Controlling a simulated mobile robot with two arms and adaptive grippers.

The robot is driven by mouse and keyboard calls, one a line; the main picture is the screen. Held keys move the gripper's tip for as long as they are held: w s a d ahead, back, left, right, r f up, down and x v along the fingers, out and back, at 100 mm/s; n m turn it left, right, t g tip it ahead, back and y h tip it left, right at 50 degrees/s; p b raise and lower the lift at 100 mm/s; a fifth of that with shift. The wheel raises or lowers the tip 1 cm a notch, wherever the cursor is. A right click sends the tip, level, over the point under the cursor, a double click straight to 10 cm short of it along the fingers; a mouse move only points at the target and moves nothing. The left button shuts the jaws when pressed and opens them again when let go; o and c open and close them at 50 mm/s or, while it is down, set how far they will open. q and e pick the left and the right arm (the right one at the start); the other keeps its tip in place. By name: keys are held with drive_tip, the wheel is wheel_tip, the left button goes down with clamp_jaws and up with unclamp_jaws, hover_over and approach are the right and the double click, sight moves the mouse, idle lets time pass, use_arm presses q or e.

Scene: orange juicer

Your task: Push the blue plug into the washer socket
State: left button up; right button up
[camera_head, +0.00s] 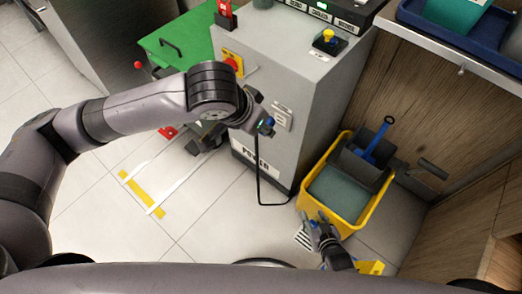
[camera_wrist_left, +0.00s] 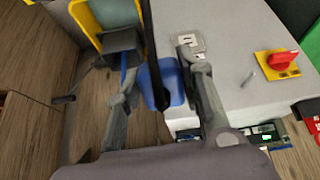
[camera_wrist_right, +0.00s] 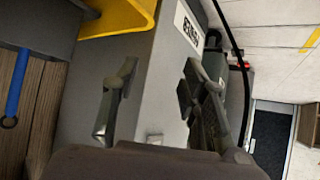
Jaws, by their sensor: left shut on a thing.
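The blue plug (camera_wrist_left: 163,84) is between the fingers of my left gripper (camera_wrist_left: 158,88), which is shut on it. A black cable runs from the plug and crosses in front of it in the left wrist view. In the head view the plug (camera_head: 269,122) shows at the tip of the left gripper (camera_head: 262,117). The pale socket plate (camera_head: 283,117) is on the side of the grey washer (camera_head: 305,85), just right of the plug. The socket (camera_wrist_left: 190,42) is beyond the right finger in the left wrist view; plug and socket look apart. My right gripper (camera_head: 320,225) is open and empty (camera_wrist_right: 155,95).
A yellow mop bucket (camera_head: 302,200) stands right of the washer, close to my right gripper. A red switch on a yellow plate (camera_head: 232,63) is on the washer. A wooden cabinet (camera_head: 440,110) closes the right side. Tiled floor at left is mostly clear.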

use_arm(q)
drive_tip(key=w+d+f+m+t+h+b, duration=0.4)
drive_tip(key=w+f+h+b, duration=0.35)
drive_tip(key=f+b, duration=0.55)
use_arm(e)
drive_tip(key=w+a+r+t+y, duration=0.15)
drive_tip(key=w+r+t, duration=0.35)
drive_tip(key=r, duration=0.5)
drive_tip(key=w+a+r+t+y, duration=0.1)
drive_tip(key=w+a+r+t, duration=0.3)
drive_tip(key=r, duration=0.5)
use_arm(q)
drive_tip(key=w+a+f+n+t+b, duration=0.1)
drive_tip(key=w+a+f+t+b, duration=0.1)
drive_tip(key=f, duration=0.4)
drive_tip(key=w+a+f+n+t+b, duration=0.2)
drive_tip(key=w+f+t+b, duration=0.1)
drive_tip(key=f+b, duration=0.3)
drive_tip(key=shift+a+t+b, duration=0.25)
drive_tip(key=shift+t+b, duration=0.25)
drive_tip(key=shift+b, duration=0.2)
use_arm(e)
drive_tip(key=s+d+r+t+y, duration=0.1)
drive_tip(key=s+r+t, duration=0.3)
drive_tip(key=r, duration=0.6)
drive_tip(key=s+d+r+t+y, duration=0.2)
drive_tip(key=s+r, duration=0.3)
drive_tip(key=r, duration=0.4)
drive_tip(key=shift+r+t, duration=0.35)
drive_tip(key=shift+t, duration=0.55)
